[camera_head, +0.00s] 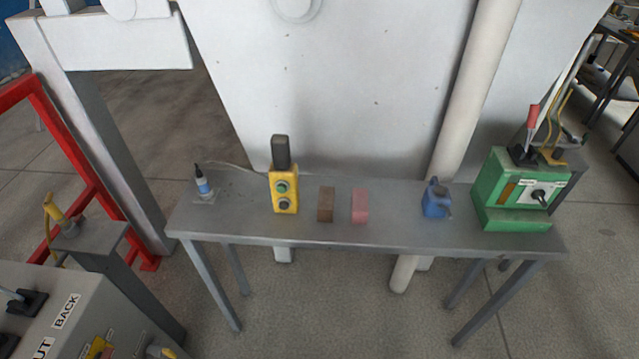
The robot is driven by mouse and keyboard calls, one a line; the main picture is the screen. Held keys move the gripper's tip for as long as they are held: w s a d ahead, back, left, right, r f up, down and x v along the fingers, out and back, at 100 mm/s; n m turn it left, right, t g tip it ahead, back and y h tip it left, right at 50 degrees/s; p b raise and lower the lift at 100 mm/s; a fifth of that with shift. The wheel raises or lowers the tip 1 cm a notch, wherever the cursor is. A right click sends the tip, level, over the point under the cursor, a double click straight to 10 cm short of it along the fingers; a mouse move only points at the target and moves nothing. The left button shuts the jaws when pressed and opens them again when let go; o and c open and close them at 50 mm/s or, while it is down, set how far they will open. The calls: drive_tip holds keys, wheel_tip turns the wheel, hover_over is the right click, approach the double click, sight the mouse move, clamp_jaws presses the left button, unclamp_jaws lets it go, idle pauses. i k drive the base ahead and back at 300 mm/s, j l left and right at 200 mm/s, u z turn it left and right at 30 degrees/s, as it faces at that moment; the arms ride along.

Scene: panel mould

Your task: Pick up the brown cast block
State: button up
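The brown cast block (326,205) stands on the grey metal table (300,233), left of the table's middle. A pink-red block (360,206) of similar size stands just to its right, with a small gap between them. A yellow control box (284,190) with two buttons and a dark upright top stands a little to its left. My gripper is not in view.
A small bottle (203,183) stands at the table's left end. A blue jug (437,199) and a green machine (515,192) with levers stand on the right. A white panel (330,90) and pipe (475,90) rise behind. Red frame (75,160) at left.

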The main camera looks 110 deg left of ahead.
sight(325, 209)
drive_tip(key=j+u, duration=0.15)
drive_tip(key=u, duration=3.85)
drive_tip(key=i+l+u, duration=0.1)
drive_tip(key=l+u, duration=0.3)
drive_tip(key=l, duration=0.3)
drive_tip(key=l+u, duration=0.4)
drive_tip(key=l, duration=1.1)
drive_tip(key=k, duration=0.05)
